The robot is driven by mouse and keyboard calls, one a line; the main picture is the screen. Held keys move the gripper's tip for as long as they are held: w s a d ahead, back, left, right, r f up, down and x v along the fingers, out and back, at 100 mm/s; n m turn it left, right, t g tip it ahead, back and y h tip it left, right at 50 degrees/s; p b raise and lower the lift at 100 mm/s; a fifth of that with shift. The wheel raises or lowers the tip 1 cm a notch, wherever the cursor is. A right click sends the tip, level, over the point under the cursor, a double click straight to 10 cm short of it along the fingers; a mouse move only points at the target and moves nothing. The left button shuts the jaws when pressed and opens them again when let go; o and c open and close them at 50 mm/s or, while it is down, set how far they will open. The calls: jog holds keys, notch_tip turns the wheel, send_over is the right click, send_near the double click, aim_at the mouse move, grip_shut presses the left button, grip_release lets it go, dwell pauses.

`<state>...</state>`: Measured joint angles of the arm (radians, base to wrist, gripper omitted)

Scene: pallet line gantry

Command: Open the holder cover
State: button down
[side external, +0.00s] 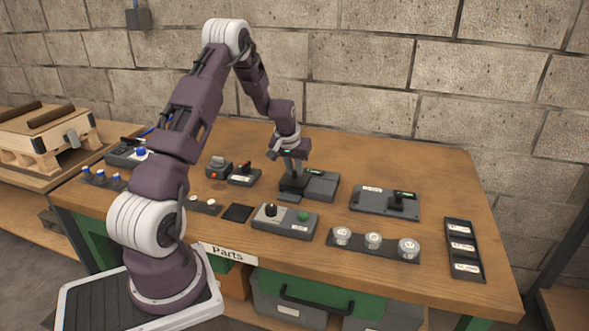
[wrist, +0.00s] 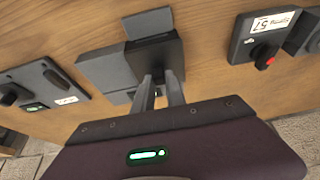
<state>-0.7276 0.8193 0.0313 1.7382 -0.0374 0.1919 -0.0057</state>
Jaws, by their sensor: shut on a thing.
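The holder (side external: 322,186) is a low dark grey box standing near the back middle of the table. Its darker cover (side external: 293,186) is at the left end in the side view. In the wrist view the grey holder body (wrist: 106,70) lies left of the dark cover (wrist: 158,50), and a flat grey tab shows beyond the cover. My gripper (side external: 292,173) reaches down from above onto the cover. In the wrist view the two fingers of my gripper (wrist: 160,82) are shut on the cover's near edge. The exact contact at the fingertips is partly hidden.
A grey plate with a black handle (side external: 370,202) lies right of the holder. Small switch boxes (side external: 243,179) stand to the left. A control box with a green button (side external: 286,222) and a strip with round gauges (side external: 356,245) are in front. Bare wood lies between them.

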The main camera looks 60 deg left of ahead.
jog(key=shift+d, duration=0.1)
jog(key=w+d, duration=0.5)
jog(key=shift+w+d, duration=0.4)
jog(key=c, duration=1.4)
grip_release()
jog(key=shift+o, duration=0.2)
jog(key=v, duration=0.7)
jog(key=shift+r, duration=0.1)
